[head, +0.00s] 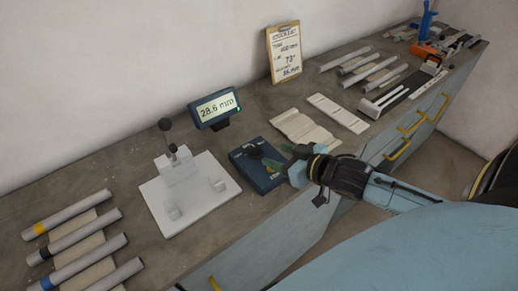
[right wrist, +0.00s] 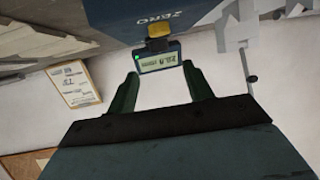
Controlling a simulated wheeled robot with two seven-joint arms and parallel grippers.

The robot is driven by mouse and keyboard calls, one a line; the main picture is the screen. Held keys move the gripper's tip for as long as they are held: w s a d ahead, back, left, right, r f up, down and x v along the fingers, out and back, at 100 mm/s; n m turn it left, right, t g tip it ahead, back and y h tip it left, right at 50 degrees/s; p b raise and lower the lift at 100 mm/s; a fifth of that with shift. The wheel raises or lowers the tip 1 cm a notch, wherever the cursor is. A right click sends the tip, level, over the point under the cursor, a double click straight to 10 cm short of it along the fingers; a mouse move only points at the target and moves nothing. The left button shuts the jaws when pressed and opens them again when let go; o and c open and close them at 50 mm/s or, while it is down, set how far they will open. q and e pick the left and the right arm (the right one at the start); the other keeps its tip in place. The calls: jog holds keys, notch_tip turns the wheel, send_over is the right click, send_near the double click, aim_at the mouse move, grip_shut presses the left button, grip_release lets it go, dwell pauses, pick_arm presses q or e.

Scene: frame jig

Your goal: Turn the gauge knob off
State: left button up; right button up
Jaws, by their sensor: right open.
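The gauge's blue box (head: 248,170) lies on the grey bench in the head view, right of the white jig plate. In the right wrist view the box (right wrist: 130,15) shows upside down with the word ZERO. A small yellow and dark part (right wrist: 158,38) shows at its edge; I cannot tell whether it is the knob. The lit display (head: 214,108) reads 28.6 mm and also shows in the wrist view (right wrist: 160,62). My right gripper (head: 279,157) has its green fingers apart over the box's right side, hiding part of it; its jaws (right wrist: 162,80) are empty. My left gripper is out of view.
The white jig plate (head: 190,205) with a black-knobbed lever (head: 168,137) stands left of the box. Pale sheets (head: 303,129) lie right of it. Tubes (head: 75,240) lie at front left. A clipboard (head: 284,52) leans on the wall. Yellow-handled drawers (head: 410,122) face the front.

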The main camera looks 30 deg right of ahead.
aim_at(256, 148)
jog(key=x, duration=0.8)
jog(key=shift+a, duration=0.1)
jog(key=shift+c, duration=0.4)
jog(key=c, duration=0.9)
